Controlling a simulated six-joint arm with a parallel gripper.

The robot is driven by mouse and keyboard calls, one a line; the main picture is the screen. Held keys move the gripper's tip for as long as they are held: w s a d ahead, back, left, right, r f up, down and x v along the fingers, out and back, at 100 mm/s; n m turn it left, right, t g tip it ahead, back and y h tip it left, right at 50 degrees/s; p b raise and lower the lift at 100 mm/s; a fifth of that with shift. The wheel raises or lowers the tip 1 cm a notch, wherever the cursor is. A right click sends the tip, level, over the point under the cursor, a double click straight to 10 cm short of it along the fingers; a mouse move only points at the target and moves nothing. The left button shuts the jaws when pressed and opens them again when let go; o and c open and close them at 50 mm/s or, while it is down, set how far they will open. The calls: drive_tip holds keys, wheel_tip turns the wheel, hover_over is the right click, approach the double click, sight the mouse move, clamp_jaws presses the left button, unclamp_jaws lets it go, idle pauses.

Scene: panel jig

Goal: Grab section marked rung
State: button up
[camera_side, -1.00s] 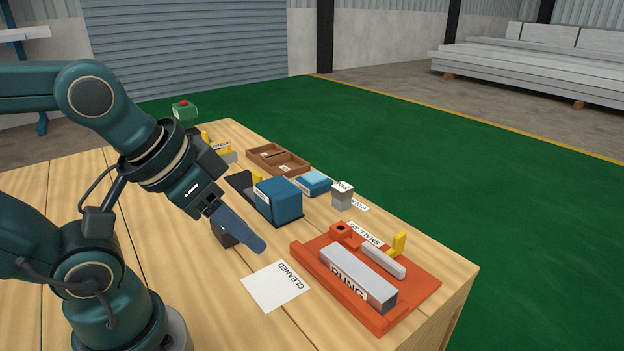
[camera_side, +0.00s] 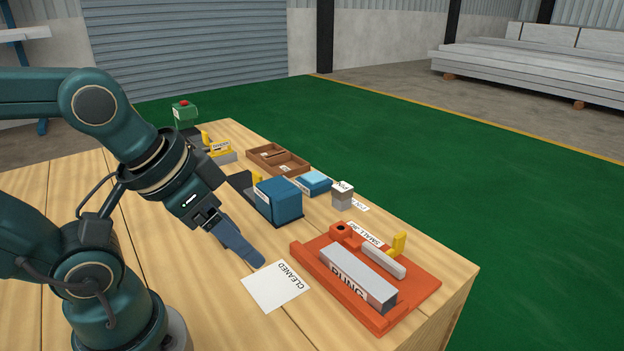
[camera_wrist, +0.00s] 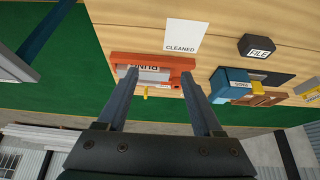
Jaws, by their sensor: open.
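The section marked RUNG (camera_side: 354,277) is a long grey bar with a white label, lying in the orange jig (camera_side: 430,290) at the table's front right. In the wrist view the rung section (camera_wrist: 150,73) shows between the fingers, farther off, partly covered by the left finger. My gripper (camera_side: 250,255) is above the table, left of the jig and beside the white CLEANED sheet. In the wrist view its two fingers (camera_wrist: 162,95) are wide apart with nothing held between them.
The CLEANED sheet (camera_side: 273,290) lies flat left of the jig. A blue block (camera_side: 281,200), a light blue pad (camera_side: 314,183), a small grey block (camera_side: 342,196) and a brown tray (camera_side: 290,168) stand behind. A yellow post (camera_side: 398,245) rises from the jig. A dark FILE block (camera_wrist: 257,47) shows in the wrist view.

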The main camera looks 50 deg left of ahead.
drive_tip(key=shift+o, duration=0.5)
drive_tip(key=w+r+m, duration=0.5)
drive_tip(key=m, duration=0.4)
drive_tip(key=m+g, duration=0.4)
drive_tip(key=m, duration=0.5)
hover_over(356, 269)
wheel_tip(356, 269, down, 7)
drive_tip(key=shift+g, duration=0.8)
wheel_tip(356, 269, down, 10)
drive_tip(key=shift+f, duration=0.2)
